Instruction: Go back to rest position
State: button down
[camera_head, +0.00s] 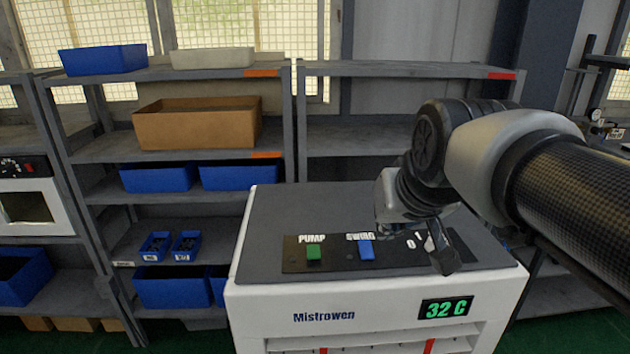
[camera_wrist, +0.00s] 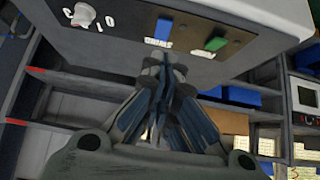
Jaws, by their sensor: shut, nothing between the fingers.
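My gripper (camera_head: 441,258) is shut and empty. In the head view it hangs over the right part of the machine's dark control panel (camera_head: 335,262), partly covering the knob area by the 0 and I marks. In the wrist view the closed fingertips (camera_wrist: 164,72) point toward the machine's edge, below the blue button. The grey and white Mistrowen machine (camera_head: 270,305) carries a green PUMP button (camera_head: 313,252) and a blue SWING button (camera_head: 366,250). The white knob (camera_wrist: 84,15) shows at the upper left of the wrist view, apart from the fingertips.
The machine's display (camera_head: 446,308) reads 32 C. Grey shelves behind hold a cardboard box (camera_head: 197,128), several blue bins (camera_head: 158,179) and a pale tray (camera_head: 212,58). The right shelf's top (camera_head: 400,70) is bare. A white appliance (camera_head: 30,207) stands at the far left.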

jog(key=s+f+g+b, duration=0.3)
jog(key=s+f+b, duration=0.3)
jog(key=s+f, duration=1.5)
jog(key=shift+g, duration=0.3)
jog(key=c, duration=2.4)
grip_release()
